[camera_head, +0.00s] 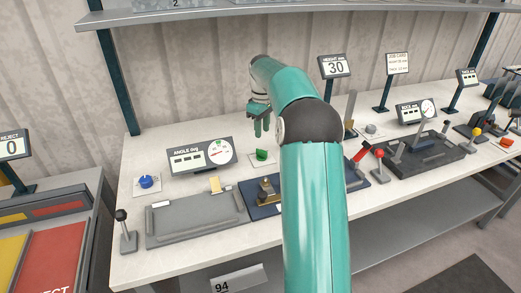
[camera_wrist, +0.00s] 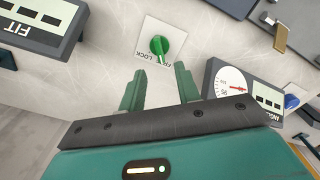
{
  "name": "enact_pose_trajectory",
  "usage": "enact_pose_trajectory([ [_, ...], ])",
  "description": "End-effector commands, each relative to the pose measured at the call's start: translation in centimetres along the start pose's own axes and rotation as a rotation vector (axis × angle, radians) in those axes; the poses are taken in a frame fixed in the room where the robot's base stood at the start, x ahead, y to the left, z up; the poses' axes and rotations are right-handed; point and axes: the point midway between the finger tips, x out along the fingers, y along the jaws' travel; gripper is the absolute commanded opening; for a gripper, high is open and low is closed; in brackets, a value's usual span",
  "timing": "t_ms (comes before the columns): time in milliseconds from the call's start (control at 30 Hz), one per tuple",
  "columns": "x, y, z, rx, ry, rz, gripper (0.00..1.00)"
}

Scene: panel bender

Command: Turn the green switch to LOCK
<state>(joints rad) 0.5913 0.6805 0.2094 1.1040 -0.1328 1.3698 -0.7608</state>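The green switch (camera_head: 262,155) sits on a small white plate on the bench, to the right of the angle gauge. In the wrist view the green switch (camera_wrist: 160,45) is a round knob with a raised grip. Its plate reads LOCK at one side, with a second label partly hidden by the knob. The narrow end of the grip lies nearer the second label; its exact angle is hard to tell. My gripper (camera_head: 262,127) is above and slightly behind the switch, pointing down. In the wrist view my gripper (camera_wrist: 159,82) is open and empty, its fingers apart from the knob.
The angle gauge (camera_head: 201,155) stands left of the switch, with a blue knob (camera_head: 147,182) beyond it. A dark blue block with a brass part (camera_head: 265,190) is in front. A height display (camera_head: 335,66) stands behind to the right. A shelf (camera_head: 200,16) runs overhead.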

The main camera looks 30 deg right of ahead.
Motion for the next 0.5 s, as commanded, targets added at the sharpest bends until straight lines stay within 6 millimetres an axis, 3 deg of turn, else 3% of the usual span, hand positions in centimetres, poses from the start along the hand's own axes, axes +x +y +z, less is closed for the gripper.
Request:
enact_pose_trajectory([
  [300,6.5,0.1,0.0,0.003,-0.003,-0.002,0.33],
  [500,9.0,0.0,-0.2,0.002,-0.001,0.000,0.33],
])
